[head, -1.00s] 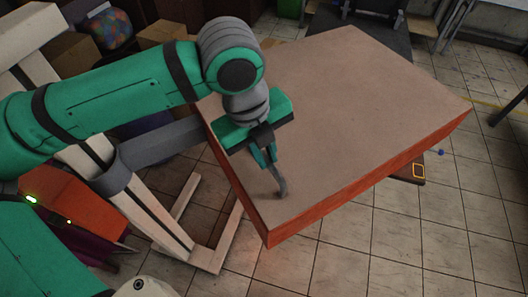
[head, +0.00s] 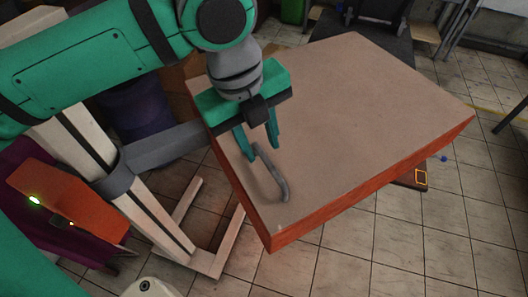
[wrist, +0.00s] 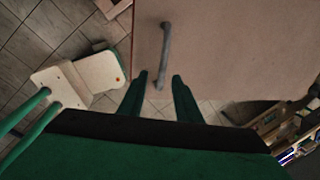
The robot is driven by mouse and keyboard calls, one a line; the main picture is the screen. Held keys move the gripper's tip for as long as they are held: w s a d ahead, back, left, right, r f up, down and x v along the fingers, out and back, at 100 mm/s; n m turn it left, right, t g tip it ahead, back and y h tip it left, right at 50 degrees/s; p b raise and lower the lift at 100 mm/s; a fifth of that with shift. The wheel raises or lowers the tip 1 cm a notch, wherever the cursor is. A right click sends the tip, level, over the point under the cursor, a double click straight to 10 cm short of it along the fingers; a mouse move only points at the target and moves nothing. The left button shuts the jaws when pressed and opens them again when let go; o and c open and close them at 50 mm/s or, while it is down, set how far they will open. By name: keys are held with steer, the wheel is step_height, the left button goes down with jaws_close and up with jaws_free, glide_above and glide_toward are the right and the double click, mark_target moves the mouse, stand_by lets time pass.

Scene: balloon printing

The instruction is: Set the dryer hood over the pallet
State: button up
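The dryer hood (head: 345,110) is a large slab with a flat tan top and orange-red sides, held by a grey arm on a pale stand. In the wrist view its tan top (wrist: 235,50) fills the upper right. A bent grey handle (head: 277,180) rises from its near-left corner and also shows in the wrist view (wrist: 164,50). My gripper (head: 264,154) is open and empty, its fingertips spread around the handle's upper end, with no grip on it. A dark board with an orange square outline (head: 421,180) sticks out below the hood's right side. Whether it is the pallet I cannot tell.
The pale stand (head: 150,215) and an orange box with green lights (head: 58,200) are at left. A dark flat surface (head: 372,45) lies behind the hood. Tiled floor (head: 370,245) is clear in front. The wrist view shows a pale seat-like object (wrist: 75,82) at left.

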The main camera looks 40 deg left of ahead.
steer(key=r, duration=0.3)
steer(key=shift+s+a+r, duration=0.1)
steer(key=shift+s+r, duration=0.05)
steer(key=shift+s, duration=0.2)
